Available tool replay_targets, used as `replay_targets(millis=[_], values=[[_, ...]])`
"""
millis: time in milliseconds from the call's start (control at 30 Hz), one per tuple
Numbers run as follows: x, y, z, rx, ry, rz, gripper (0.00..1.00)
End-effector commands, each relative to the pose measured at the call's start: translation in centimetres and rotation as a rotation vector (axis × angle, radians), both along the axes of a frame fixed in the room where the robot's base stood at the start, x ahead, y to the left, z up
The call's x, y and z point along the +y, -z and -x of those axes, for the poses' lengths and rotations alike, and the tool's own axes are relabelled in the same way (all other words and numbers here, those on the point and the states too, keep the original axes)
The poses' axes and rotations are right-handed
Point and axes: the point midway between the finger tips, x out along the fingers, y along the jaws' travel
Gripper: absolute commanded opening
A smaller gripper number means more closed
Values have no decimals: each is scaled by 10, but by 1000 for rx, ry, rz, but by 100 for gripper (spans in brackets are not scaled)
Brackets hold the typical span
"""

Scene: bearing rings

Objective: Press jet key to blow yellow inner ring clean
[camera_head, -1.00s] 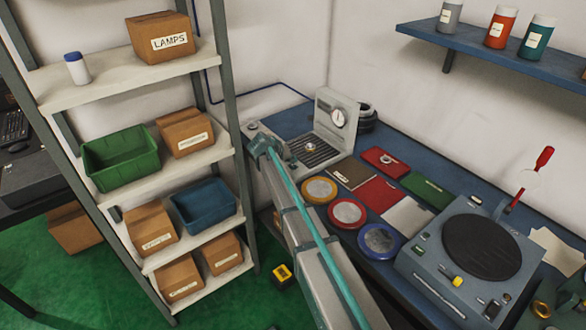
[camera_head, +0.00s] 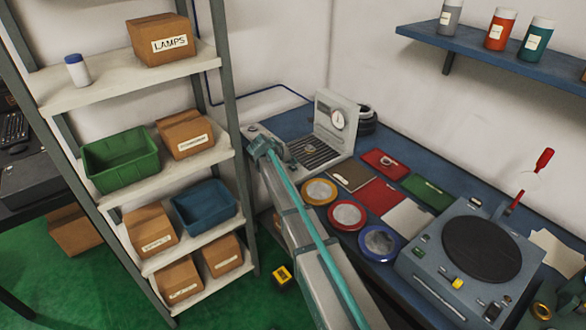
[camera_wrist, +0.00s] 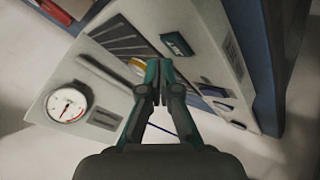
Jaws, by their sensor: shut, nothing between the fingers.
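The grey blowing station (camera_head: 338,137) with a round gauge (camera_head: 338,119) stands at the back corner of the bench. A small ring (camera_head: 309,149) lies on its slatted grille in the head view; its colour is unclear there. In the wrist view a yellow ring part (camera_wrist: 137,65) shows on the slats, partly hidden by my gripper. A green rectangular piece, possibly the jet key (camera_wrist: 177,44), sits on the station's panel just beyond my fingertips. My gripper (camera_wrist: 158,80) is shut and empty, over the panel beside the grille. Contact with the panel cannot be told.
Yellow-rimmed (camera_head: 319,191), red-rimmed (camera_head: 347,215) and blue-rimmed (camera_head: 379,243) round dishes line the bench's front. Coloured mats lie behind them. A grey machine with a dark disc (camera_head: 481,248) stands at right. A shelf rack (camera_head: 222,80) stands close left of my arm.

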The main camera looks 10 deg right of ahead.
Motion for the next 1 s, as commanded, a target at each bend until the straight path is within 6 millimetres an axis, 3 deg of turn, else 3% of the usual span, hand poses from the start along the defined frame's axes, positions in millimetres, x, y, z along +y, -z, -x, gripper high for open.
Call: replay_targets(millis=[1000], values=[[0,9,0,0,0,0,0]])
